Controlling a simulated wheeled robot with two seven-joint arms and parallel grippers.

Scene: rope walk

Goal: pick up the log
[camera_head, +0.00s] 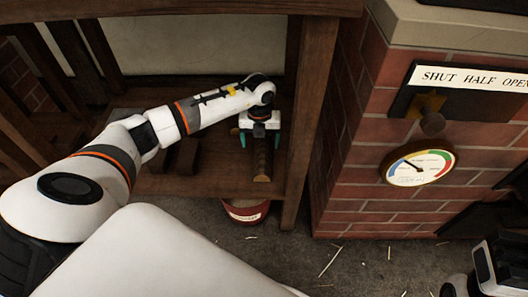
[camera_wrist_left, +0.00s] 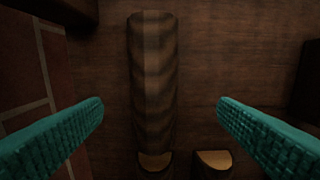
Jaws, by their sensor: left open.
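The brown log (camera_head: 262,162) lies lengthwise on a low wooden shelf, with its pale cut end facing the front. In the left wrist view the log (camera_wrist_left: 152,80) lies between the two teal fingers, nearer the left one, with clear gaps on both sides. My left gripper (camera_head: 259,140) points down at the log's far part, its fingers spread on either side. It is open and empty; the left wrist view also shows its spread fingers (camera_wrist_left: 160,125). I cannot tell how high the fingertips are above the shelf. My right gripper's fingers are not visible.
A wooden post (camera_head: 308,110) stands close right of my left gripper, beside a brick wall (camera_head: 350,200) with a gauge (camera_head: 420,166). A reddish bucket (camera_head: 245,212) sits below the shelf.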

